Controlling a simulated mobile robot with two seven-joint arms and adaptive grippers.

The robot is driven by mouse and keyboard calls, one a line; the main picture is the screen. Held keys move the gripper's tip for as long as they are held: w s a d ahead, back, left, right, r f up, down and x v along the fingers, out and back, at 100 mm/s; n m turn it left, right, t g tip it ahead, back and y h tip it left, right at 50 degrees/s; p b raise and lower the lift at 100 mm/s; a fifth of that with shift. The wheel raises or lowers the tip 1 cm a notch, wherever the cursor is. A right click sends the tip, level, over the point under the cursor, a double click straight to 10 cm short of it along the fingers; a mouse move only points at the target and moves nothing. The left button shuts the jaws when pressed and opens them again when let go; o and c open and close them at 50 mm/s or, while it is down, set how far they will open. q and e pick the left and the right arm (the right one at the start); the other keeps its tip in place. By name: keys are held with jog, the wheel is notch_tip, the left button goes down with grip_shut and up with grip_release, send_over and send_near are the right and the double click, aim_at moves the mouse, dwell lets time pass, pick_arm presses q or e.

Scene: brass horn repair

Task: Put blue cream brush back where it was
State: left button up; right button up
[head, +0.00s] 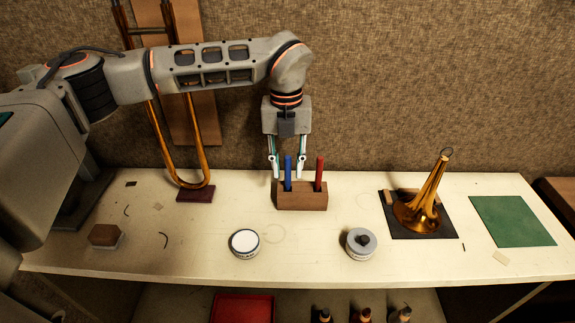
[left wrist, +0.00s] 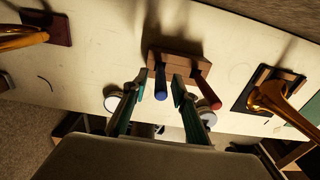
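The blue brush (head: 288,173) stands upright in the left part of a wooden block holder (head: 302,200). A red brush (head: 319,173) stands in the right part of the same block. My left gripper (head: 287,172) points down over the block, its fingers open on either side of the blue brush. In the left wrist view the blue brush (left wrist: 160,82) shows between the two fingertips (left wrist: 159,90), with a gap to each. The red brush (left wrist: 208,93) is outside the right-hand finger. The brushes' lower ends are hidden in the block. My right gripper is not in view.
A brass bell (head: 422,212) stands on a dark mat at right, beside a green mat (head: 512,220). A brass tube (head: 204,150) stands at left.

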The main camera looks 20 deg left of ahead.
pick_arm(q)
jog(key=shift+w+r, duration=0.1)
jog(key=shift+r, duration=0.45)
notch_tip(320, 180, up, 11)
jog(key=shift+a+f+b, duration=0.1)
jog(key=shift+f+b, duration=0.05)
jog(key=shift+b, duration=0.55)
jog(key=shift+r, duration=0.2)
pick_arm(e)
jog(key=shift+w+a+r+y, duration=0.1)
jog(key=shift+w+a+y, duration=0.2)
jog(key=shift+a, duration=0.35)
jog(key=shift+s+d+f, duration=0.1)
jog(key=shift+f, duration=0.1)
